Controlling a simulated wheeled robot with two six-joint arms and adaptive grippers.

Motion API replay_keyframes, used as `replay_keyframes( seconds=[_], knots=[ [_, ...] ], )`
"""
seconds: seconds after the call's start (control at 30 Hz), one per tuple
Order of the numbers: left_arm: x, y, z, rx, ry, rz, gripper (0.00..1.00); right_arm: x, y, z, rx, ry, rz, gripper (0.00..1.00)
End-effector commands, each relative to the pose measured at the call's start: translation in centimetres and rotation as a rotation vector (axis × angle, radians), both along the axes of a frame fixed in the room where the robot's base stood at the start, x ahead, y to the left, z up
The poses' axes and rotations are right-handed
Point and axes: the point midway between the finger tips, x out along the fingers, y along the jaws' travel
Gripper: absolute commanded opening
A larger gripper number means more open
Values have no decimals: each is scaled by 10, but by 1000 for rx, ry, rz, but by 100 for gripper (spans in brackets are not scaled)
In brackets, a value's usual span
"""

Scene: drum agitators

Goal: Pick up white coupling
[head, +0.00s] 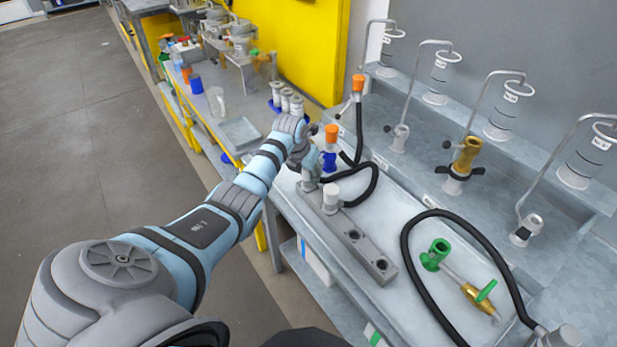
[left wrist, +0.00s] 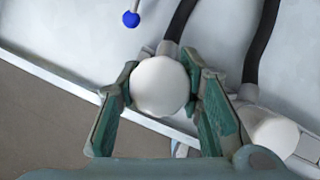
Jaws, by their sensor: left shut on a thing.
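My left gripper (head: 309,164) is at the far end of the grey block, and its fingers stand on either side of a white coupling (left wrist: 160,85) in the left wrist view. It is shut on this coupling, which is largely hidden behind the gripper in the head view. A second white coupling (head: 331,197) stands in the grey block (head: 356,240) just nearer; it also shows at the lower right of the left wrist view (left wrist: 272,140). A black hose runs from it. My right gripper is not in view.
A blue-and-orange fitting (head: 330,148) stands close behind the gripper. Black hoses (head: 405,255) loop over the bench. A green coupling (head: 436,254) and a brass valve (head: 478,295) lie at the right.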

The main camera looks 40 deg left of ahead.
Motion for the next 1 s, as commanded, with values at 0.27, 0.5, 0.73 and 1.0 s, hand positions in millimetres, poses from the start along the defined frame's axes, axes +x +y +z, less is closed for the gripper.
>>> replay_keyframes(
  seconds=[0.27, 0.5, 0.73, 1.0],
  knots=[
    [1, 0, 3, 0, -2, 0, 0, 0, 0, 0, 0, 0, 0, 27],
    [2, 0, 41, 2, -7, -1, 0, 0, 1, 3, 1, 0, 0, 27],
    [2, 1, 121, 2, -10, 0, 0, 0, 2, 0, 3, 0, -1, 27],
    [1, 0, 192, 1, -4, 0, 0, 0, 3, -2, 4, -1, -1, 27]
  ],
)
